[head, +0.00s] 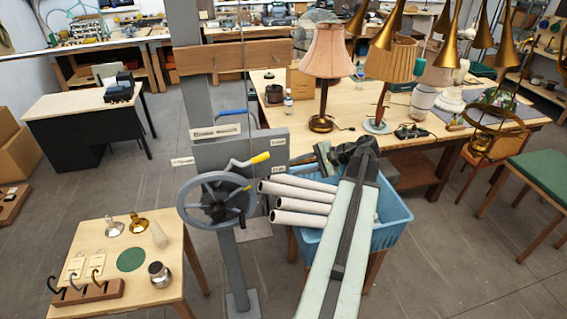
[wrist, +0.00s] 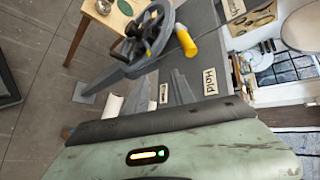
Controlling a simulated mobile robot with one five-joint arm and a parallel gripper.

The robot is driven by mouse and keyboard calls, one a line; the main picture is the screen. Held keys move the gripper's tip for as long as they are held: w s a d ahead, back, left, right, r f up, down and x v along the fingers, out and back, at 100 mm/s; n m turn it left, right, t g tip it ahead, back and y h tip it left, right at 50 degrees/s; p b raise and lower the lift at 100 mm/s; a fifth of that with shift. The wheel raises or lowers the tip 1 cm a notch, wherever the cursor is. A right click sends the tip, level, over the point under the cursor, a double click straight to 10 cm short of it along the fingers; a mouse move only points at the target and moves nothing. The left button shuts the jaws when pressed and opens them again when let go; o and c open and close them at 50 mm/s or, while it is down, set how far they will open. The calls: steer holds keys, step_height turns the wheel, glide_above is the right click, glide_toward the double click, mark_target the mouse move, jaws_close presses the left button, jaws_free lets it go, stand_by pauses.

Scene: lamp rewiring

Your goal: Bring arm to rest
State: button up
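My arm reaches out from the bottom of the head view over a blue crate (head: 391,228). My gripper (head: 326,158) is at its far end, turned to the left, beside a grey post box (head: 223,152).
The crate holds several pale tubes (head: 302,203). The handwheel (head: 184,210) stands left of them. A small wooden table (head: 182,263) with hooks and lamp parts is at lower left. A long workbench (head: 293,124) with lamps stands behind. A green-topped stool (head: 540,172) is at right.

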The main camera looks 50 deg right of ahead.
steer(key=shift+s+d, duration=0.1)
steer(key=shift+s, duration=0.25)
